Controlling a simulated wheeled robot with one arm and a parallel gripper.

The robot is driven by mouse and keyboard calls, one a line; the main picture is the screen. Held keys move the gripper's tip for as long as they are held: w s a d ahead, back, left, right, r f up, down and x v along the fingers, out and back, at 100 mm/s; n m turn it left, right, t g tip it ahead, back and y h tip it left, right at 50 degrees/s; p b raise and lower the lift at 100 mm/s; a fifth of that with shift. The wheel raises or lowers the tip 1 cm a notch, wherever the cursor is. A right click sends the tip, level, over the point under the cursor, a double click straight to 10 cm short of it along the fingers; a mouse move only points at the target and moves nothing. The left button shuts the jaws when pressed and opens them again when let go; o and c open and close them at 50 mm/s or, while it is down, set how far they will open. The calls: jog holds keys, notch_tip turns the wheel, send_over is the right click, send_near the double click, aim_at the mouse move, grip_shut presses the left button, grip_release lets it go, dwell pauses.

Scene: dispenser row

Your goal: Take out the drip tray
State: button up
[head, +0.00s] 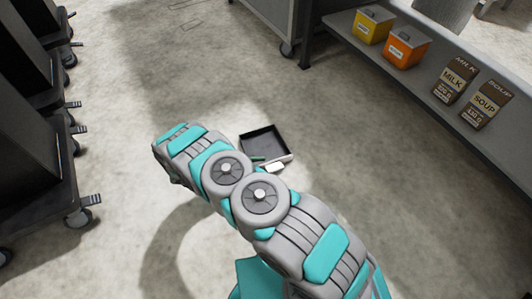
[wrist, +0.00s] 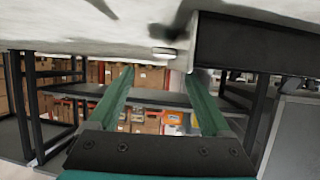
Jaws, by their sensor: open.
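A square black tray (head: 265,142) with a pale front edge shows in the head view, just beyond my arm. It looks like the drip tray and seems to be low over or on the floor; I cannot tell which. A small white piece (head: 275,167) is at its near side. In the wrist view a dark box-like part (wrist: 250,42), likely the tray, fills the upper right, beyond the right finger. My gripper (wrist: 158,73) is open, with two green fingers apart and nothing between them. In the head view my arm hides most of it.
Dark wheeled units (head: 35,150) stand along the left. A grey shelf (head: 425,92) at the right holds yellow and orange containers (head: 406,47) and milk and soup cartons (head: 486,105).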

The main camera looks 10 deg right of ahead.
aim_at(280, 164)
jog(key=x, duration=0.6)
jog(key=shift+w, duration=0.25)
jog(key=shift+a, duration=0.1)
grip_shut()
dwell(0.3)
dwell(0.8)
